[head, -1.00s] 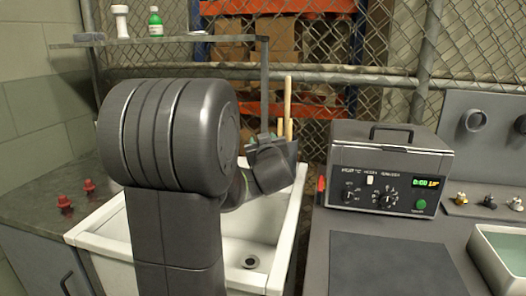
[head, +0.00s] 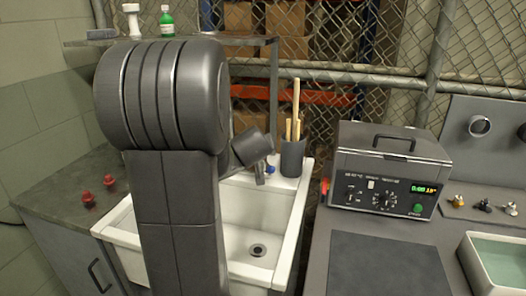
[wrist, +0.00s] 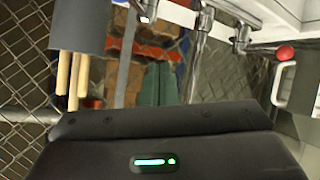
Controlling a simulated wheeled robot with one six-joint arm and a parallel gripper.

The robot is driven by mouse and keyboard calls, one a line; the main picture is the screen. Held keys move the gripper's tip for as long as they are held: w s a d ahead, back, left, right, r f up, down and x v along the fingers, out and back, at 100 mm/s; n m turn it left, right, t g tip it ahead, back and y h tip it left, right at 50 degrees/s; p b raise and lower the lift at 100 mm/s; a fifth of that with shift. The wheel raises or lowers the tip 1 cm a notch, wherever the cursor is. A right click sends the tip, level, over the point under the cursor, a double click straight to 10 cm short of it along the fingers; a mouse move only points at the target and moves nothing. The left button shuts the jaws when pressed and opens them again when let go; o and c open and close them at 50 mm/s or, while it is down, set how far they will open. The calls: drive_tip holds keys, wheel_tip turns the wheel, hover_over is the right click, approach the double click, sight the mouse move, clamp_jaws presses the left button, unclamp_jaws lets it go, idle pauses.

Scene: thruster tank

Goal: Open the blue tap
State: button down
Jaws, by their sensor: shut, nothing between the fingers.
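The blue tap's knob (head: 270,170) shows in the head view as a small blue spot at the sink's back edge, just left of the dark cup. My gripper (head: 261,178) points down directly beside it in that view; I cannot tell whether they touch. That view is upside down and shows the chrome spout pipe (wrist: 200,45), a chrome fitting (wrist: 146,9) at the top edge and a red knob (wrist: 285,53). The blue knob is not visible there.
The cup (head: 293,158) with wooden sticks stands close right of my gripper. The white sink (head: 300,215) lies below. A grey heated tank (head: 390,170) stands on the right bench. A shelf (head: 235,41) hangs behind my arm. Two red knobs (head: 98,190) sit on the left counter.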

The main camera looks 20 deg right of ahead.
drive_tip(key=s+a+r+n+g+p, duration=0.1)
drive_tip(key=s+a+r+g+p, duration=0.2)
drive_tip(key=s+a+g+p, duration=0.45)
drive_tip(key=p, duration=0.2)
approach(267, 163)
drive_tip(key=s+a+f, duration=0.3)
drive_tip(key=a+f, duration=0.1)
drive_tip(key=f, duration=0.1)
drive_tip(key=d, duration=0.1)
drive_tip(key=d+p, duration=0.1)
drive_tip(key=d+f+t, duration=0.1)
drive_tip(key=shift+w+d+f+h+p, duration=0.1)
drive_tip(key=shift+w+d+h+p, duration=0.2)
drive_tip(key=shift+w+p, duration=0.05)
